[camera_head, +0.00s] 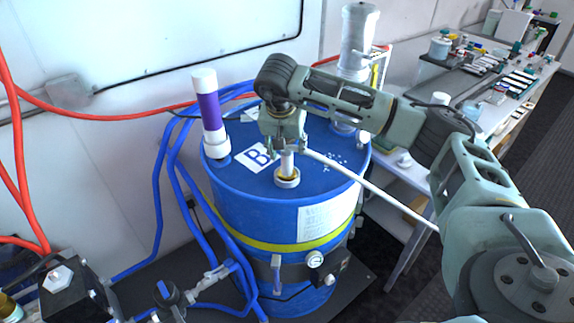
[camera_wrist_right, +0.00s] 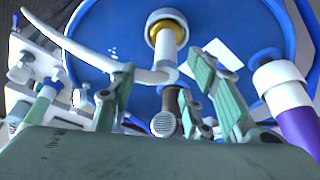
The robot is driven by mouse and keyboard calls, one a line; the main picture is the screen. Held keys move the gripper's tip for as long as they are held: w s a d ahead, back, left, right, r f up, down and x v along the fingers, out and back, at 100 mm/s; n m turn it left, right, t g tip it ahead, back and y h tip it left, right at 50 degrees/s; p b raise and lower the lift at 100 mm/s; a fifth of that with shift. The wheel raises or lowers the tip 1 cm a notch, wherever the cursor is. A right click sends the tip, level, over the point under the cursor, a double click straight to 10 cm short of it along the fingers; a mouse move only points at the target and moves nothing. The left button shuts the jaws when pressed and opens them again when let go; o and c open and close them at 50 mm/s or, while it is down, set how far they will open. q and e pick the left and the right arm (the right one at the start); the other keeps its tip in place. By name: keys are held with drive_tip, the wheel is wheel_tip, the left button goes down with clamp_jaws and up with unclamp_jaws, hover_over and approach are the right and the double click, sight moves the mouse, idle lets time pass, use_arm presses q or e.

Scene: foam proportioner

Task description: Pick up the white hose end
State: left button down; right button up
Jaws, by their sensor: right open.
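The white hose (camera_head: 372,186) runs from the lower right to the top of the blue drum (camera_head: 232,178). Its end meets an upright fitting (camera_head: 287,168) on the lid, just below my right gripper (camera_head: 286,152). In the right wrist view, the hose (camera_wrist_right: 95,58) curves in from the upper left to its end (camera_wrist_right: 166,75), between the spread fingers of my right gripper (camera_wrist_right: 165,66). The fingers are open, one on each side, and I see no clear contact. A brown piece with a grey ribbed cap (camera_wrist_right: 163,124) shows between them. My left gripper is out of view.
Blue hoses (camera_head: 160,190) run down beside the drum. A cluttered bench (camera_head: 405,80) stands at the right. Valves and a black box (camera_head: 75,295) lie at lower left.

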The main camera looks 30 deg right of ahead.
sight(287, 151)
drive_tip(key=p+x, duration=0.1)
drive_tip(key=x, duration=0.1)
drive_tip(key=p+x, duration=0.1)
drive_tip(key=x, duration=0.2)
drive_tip(key=shift+w+a+f+p, duration=0.15)
drive_tip(key=shift+f+p, duration=0.1)
drive_tip(key=shift+p, duration=0.15)
drive_tip(key=shift+w+f, duration=0.1)
drive_tip(key=shift+f, duration=0.25)
drive_tip(key=shift+c, duration=0.6)
clamp_jaws()
